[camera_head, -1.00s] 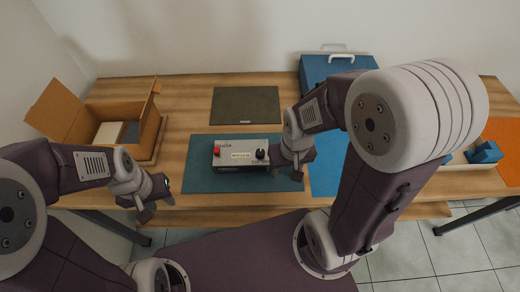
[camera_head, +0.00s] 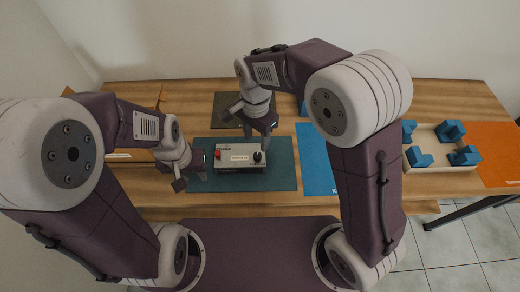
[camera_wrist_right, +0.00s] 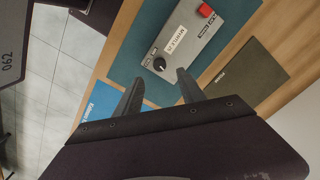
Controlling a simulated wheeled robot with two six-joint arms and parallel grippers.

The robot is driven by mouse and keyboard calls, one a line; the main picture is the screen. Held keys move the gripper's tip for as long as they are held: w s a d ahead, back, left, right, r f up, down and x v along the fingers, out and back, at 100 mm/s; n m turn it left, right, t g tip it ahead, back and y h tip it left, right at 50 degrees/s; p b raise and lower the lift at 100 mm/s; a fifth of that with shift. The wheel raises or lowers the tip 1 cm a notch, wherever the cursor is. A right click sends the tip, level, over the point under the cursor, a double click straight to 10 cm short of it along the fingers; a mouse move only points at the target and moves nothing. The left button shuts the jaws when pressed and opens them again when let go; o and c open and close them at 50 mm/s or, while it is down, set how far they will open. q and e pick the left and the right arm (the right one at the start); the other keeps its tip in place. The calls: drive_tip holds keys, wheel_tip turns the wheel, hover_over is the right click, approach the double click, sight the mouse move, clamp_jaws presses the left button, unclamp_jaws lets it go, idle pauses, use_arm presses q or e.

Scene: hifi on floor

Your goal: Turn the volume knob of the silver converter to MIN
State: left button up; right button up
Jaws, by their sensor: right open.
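The silver converter (camera_head: 236,164) sits on the dark teal mat (camera_head: 280,178) with a red button (camera_head: 218,154) at its left end and the black volume knob (camera_head: 259,156) at its right end. My right gripper (camera_head: 258,132) is open and empty, just behind the converter above its knob end. In the right wrist view, the knob (camera_wrist_right: 159,64) stands on the silver top (camera_wrist_right: 178,62), ahead of the two spread fingers and apart from them. The knob's pointer direction is too small to tell. My left gripper (camera_head: 191,181) looks open and empty, beside the converter's left end.
A dark mat (camera_head: 228,104) lies behind the converter, partly hidden by my right arm. A blue mat (camera_head: 316,170) lies right of it. A wooden tray (camera_head: 436,141) with several blue blocks and an orange mat (camera_head: 498,150) are farther right. My left arm mostly hides a cardboard box.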

sight(258, 155)
wheel_tip(258, 155, down, 8)
drive_tip(key=shift+d+f+b, duration=0.15)
drive_tip(key=shift+f+b, duration=0.05)
drive_tip(key=shift+b, duration=0.15)
drive_tip(key=shift+c, duration=0.4)
clamp_jaws()
